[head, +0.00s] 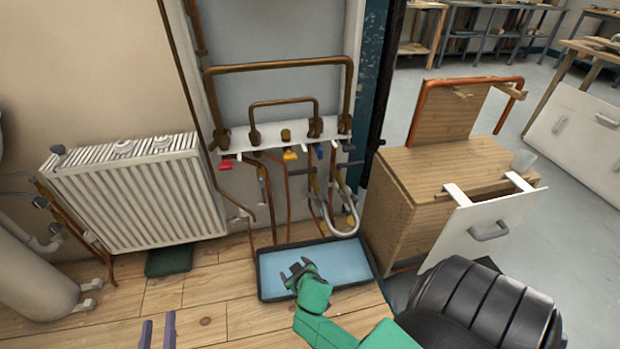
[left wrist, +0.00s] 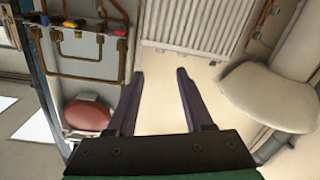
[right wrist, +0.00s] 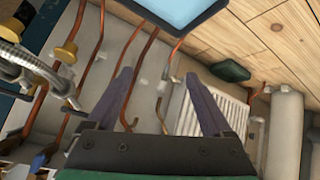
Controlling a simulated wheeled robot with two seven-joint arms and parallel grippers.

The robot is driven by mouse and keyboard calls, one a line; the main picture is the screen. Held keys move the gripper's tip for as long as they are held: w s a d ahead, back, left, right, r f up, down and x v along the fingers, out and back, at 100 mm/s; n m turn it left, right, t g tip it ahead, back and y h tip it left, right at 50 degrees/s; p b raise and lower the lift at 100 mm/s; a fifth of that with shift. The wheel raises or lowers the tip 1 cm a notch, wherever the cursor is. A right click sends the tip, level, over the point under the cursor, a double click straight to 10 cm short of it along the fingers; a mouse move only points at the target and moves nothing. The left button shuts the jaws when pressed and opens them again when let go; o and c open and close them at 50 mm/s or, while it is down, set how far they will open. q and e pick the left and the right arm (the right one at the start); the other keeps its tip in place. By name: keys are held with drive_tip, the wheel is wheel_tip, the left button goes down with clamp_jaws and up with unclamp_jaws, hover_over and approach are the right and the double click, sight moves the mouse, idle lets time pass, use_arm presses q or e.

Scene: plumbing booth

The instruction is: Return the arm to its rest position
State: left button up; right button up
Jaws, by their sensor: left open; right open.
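My left gripper (head: 158,318) shows only as two purple-grey fingers at the bottom edge of the head view, over the wooden floor. Its fingers also show in the left wrist view (left wrist: 160,73), spread apart with nothing between them. My right gripper (head: 298,268) is at the end of my green arm, which comes in from the lower right, and appears over the blue tray (head: 330,262). In the right wrist view its fingers (right wrist: 158,73) are apart and empty. The rest of my left arm is out of the head view.
A white radiator (head: 135,195) stands at left, beside a pale cylinder (head: 35,280). Copper pipes and a white valve panel (head: 235,137) stand behind the tray. A wooden cabinet (head: 410,195) with an open drawer (head: 485,230) is at right. Wooden floor (head: 205,320) lies clear at lower left.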

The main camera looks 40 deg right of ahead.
use_arm(q)
drive_tip(key=shift+s+d+r+p, duration=0.15)
drive_tip(key=shift+r+p, duration=0.1)
drive_tip(key=shift+r, duration=0.3)
drive_tip(key=shift+s+d+r+p, duration=0.15)
drive_tip(key=shift+r+p, duration=0.1)
drive_tip(key=shift+r, duration=0.3)
use_arm(e)
drive_tip(key=s, duration=0.1)
drive_tip(key=s+f, duration=0.1)
drive_tip(key=s, duration=0.1)
drive_tip(key=shift+g, duration=0.3)
use_arm(q)
drive_tip(key=shift+w+f, duration=0.1)
